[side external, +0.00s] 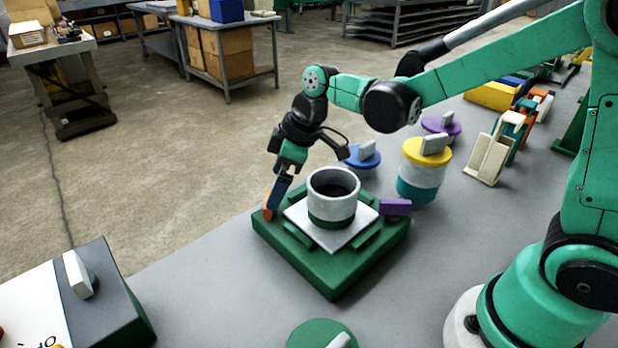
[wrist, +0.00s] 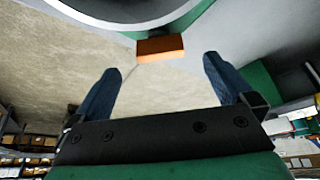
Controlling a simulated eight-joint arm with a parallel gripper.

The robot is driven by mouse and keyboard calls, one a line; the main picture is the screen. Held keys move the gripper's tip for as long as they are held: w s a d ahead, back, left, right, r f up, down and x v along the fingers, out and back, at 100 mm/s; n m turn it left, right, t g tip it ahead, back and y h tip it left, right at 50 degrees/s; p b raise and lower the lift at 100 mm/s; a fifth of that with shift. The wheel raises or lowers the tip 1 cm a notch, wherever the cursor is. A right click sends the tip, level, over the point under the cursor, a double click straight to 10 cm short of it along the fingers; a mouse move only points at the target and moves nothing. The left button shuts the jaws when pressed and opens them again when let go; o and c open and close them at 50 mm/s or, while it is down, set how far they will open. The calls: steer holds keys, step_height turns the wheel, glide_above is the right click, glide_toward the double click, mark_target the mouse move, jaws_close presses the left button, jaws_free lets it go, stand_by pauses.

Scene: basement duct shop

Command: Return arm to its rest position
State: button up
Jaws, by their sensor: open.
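My gripper (side external: 276,200) is at the left corner of the green square base (side external: 322,272), fingers pointing down. In the wrist view, its two dark blue fingers (wrist: 160,66) are apart with nothing clamped between them. An orange block (side external: 267,211) stands at that corner beside the fingertips. In the wrist view the orange block (wrist: 160,48) lies just beyond the gap between the fingers; I cannot tell whether they touch it. My arm is stretched out from its mount at the right across the table.
A grey and green cylinder (side external: 332,207) stands on a white plate on the base, close to my gripper. A purple block (side external: 396,207) is at the base's right corner. Lidded yellow (side external: 426,152), blue (side external: 362,158) and purple (side external: 441,125) pieces stand behind. A box (side external: 85,290) sits front left.

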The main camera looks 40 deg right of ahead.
steer(key=shift+s+d+r, duration=0.2)
steer(key=shift+r, duration=0.45)
steer(key=shift+s+d+r, duration=0.15)
steer(key=shift+s+r, duration=0.05)
steer(key=shift+s, duration=0.05)
steer(key=s+d+r+m, duration=0.1)
steer(key=s+m+t+h, duration=0.1)
steer(key=s+d+r+m, duration=0.1)
steer(key=s+m, duration=0.1)
steer(key=shift+d+r+t, duration=0.3)
steer(key=shift+d+t, duration=0.05)
steer(key=shift+t, duration=0.05)
steer(key=s+d+m, duration=0.1)
steer(key=s+d+m+t+h, duration=0.1)
steer(key=s+m, duration=0.1)
steer(key=s+d+m+t+h, duration=0.1)
steer(key=shift+s+r, duration=0.15)
steer(key=shift+s, duration=0.25)
steer(key=shift+s+d+m, duration=0.25)
steer(key=shift+s+m, duration=0.05)
steer(key=shift+m, duration=0.3)
